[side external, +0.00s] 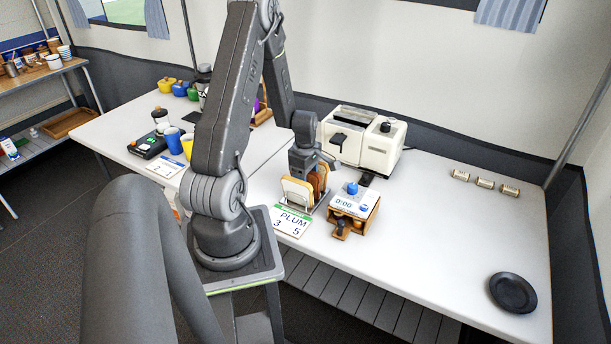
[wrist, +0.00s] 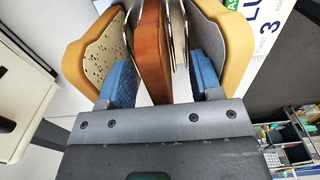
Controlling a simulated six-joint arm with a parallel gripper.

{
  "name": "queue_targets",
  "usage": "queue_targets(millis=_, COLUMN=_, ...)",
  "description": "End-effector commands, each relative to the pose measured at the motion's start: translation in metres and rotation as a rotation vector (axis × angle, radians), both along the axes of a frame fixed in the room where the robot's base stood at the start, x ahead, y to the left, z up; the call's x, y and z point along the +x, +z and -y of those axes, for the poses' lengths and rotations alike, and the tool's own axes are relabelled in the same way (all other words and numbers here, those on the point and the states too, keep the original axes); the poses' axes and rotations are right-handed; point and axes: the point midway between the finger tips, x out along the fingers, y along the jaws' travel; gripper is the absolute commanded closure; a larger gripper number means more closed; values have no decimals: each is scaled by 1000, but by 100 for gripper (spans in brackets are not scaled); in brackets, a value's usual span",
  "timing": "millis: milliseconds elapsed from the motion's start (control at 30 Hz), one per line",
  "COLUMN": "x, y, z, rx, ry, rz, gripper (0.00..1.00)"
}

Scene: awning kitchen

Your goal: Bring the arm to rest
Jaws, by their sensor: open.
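My gripper (side external: 309,167) is low over the toast rack (side external: 308,209) on the white table, pointing down. In the wrist view its two blue-padded fingers (wrist: 163,78) are apart. A brown slice of toast (wrist: 153,45) stands upright between them, with thin rack wires beside it. A pale speckled slice with a tan crust (wrist: 82,58) stands outside the left finger, and another crusted slice (wrist: 238,50) outside the right finger. I cannot tell whether the fingers touch any slice. In the side view a pale slice (side external: 296,193) shows at the front of the rack.
A cream toaster (side external: 362,138) stands close behind my gripper. A black plate (side external: 513,292) lies far right. The table between is clear.

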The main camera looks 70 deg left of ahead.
Motion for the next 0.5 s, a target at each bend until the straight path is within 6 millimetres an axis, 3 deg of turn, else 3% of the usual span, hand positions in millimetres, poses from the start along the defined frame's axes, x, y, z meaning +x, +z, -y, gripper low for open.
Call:
queue_targets(millis=167, x=0, y=3, z=0, rx=0, ry=0, rz=0, gripper=41)
queue_targets(millis=500, x=0, y=29, z=0, rx=1, ry=0, rz=1, gripper=41)
